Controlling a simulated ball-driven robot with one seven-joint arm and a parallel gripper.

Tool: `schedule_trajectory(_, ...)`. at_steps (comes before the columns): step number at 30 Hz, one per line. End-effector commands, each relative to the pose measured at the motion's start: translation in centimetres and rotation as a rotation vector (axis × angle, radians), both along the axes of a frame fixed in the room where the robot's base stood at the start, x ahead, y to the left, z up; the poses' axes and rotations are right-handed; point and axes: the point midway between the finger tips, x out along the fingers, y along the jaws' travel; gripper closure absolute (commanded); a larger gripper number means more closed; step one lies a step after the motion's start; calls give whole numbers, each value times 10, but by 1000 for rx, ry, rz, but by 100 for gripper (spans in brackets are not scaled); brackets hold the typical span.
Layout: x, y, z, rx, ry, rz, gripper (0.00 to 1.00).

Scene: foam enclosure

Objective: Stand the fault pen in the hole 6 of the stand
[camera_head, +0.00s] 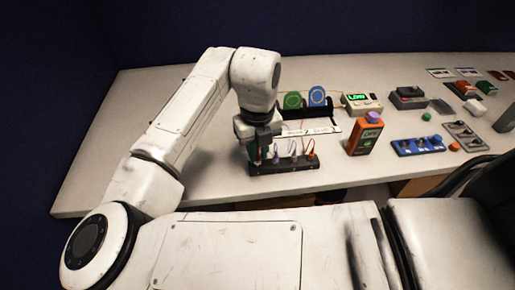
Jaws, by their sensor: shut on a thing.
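The black stand (285,167) lies near the front edge of the table, with several pens upright along it. An orange-red pen (311,153) is at its right end, a pale pen (293,155) beside it, and a purple-tipped pen (275,154) further left. My gripper (259,152) points down over the left part of the stand. It is shut on a slim pen that is mostly hidden between the fingers. I cannot tell whether that pen's lower end is in a hole or just above. Hole numbers and the fault pen's label are too small to read.
Behind the stand are a white labelled strip (310,129) and a black rack with a green disc (292,100) and a blue disc (317,97). An orange meter (366,135) stands to the right, a blue tray (417,145) beyond it. The table left of my arm is clear.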

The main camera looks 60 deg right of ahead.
Motion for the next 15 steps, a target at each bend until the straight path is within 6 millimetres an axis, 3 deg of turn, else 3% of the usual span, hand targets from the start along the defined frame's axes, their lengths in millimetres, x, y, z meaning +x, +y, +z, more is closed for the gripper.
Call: schedule_trajectory(15, 0, 0, -10, 0, 0, 0, 100)
